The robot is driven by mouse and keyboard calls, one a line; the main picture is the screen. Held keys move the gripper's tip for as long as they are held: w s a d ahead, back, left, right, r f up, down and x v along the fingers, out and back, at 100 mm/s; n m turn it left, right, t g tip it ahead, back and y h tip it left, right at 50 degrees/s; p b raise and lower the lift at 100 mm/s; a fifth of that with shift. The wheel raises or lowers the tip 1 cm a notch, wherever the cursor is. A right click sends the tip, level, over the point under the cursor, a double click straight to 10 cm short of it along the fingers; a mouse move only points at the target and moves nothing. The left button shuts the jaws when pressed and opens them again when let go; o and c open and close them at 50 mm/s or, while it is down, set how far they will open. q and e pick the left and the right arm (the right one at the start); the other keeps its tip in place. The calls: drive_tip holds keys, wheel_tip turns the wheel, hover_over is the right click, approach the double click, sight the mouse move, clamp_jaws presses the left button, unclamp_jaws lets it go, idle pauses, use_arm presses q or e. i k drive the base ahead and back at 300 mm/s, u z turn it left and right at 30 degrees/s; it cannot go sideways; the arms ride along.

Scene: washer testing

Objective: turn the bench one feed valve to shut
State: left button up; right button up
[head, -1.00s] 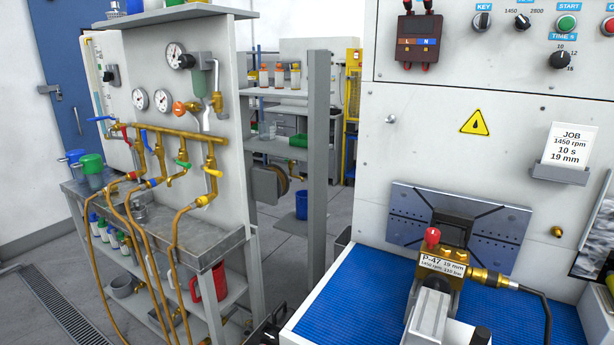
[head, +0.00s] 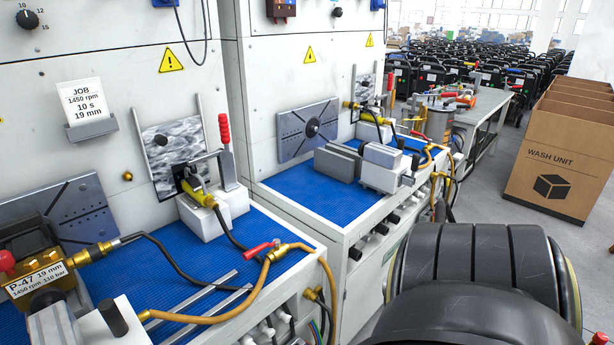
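A brass valve (head: 279,252) with a red lever (head: 259,250) sits at the front right edge of the nearer blue-topped bench (head: 225,262). An ochre hose (head: 238,300) joins it, and another length drops from it at the right. The lever points left from the valve body. I cannot tell its open or shut setting, and no bench number is readable. Another red-levered valve (head: 420,135) shows on the farther bench. Neither gripper is in view.
The brass P-47 pump (head: 45,285) sits at lower left. A white block with a red-handled clamp (head: 226,150) stands behind the valve. A large black ribbed shape (head: 480,270) fills the lower right. A cardboard wash unit box (head: 560,150) stands on the floor.

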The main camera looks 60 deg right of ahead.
sight(247, 256)
drive_tip(key=z, duration=3.25)
drive_tip(key=i, duration=0.65)
drive_tip(key=u, duration=2.65)
